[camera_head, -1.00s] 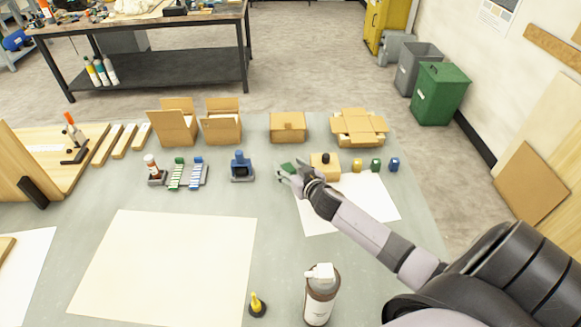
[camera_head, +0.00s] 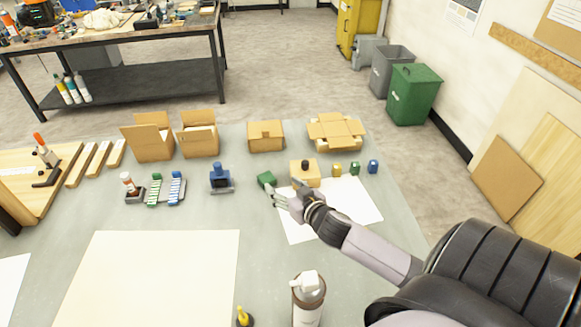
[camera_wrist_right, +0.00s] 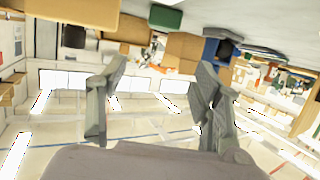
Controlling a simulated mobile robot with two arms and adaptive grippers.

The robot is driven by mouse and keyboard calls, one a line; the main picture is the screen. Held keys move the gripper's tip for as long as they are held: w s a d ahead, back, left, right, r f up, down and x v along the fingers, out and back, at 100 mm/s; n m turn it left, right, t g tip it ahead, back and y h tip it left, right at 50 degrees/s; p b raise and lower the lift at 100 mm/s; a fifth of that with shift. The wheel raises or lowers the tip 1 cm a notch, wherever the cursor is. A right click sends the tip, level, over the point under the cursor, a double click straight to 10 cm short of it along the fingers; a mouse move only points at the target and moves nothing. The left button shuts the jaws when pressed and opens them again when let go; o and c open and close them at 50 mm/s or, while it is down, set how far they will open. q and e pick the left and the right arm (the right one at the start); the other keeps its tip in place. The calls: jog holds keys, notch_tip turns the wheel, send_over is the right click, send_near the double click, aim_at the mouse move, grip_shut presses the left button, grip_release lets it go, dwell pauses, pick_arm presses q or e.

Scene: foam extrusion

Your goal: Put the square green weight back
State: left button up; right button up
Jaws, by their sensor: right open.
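A dark green square block (camera_head: 266,179), which looks like the square green weight, lies on the table just beyond my right gripper's fingers. A green block also shows at the top of the right wrist view (camera_wrist_right: 166,17), beyond the fingers. My right gripper (camera_head: 274,195) is open, with nothing between its fingers (camera_wrist_right: 155,100). It is on the near side of the block, apart from it in the wrist view. A smaller green piece (camera_head: 355,169) stands farther right, between a yellow piece (camera_head: 337,170) and a blue piece (camera_head: 373,167). My left gripper is not in view.
A wooden block with a black knob (camera_head: 304,174) stands right of the green block. A blue device (camera_head: 220,178) stands to its left. Cardboard boxes (camera_head: 266,136) line the back. A white sheet (camera_head: 345,208) lies under my right arm; a bottle (camera_head: 308,300) stands in front.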

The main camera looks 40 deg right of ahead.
jog(key=shift+v, duration=1.5)
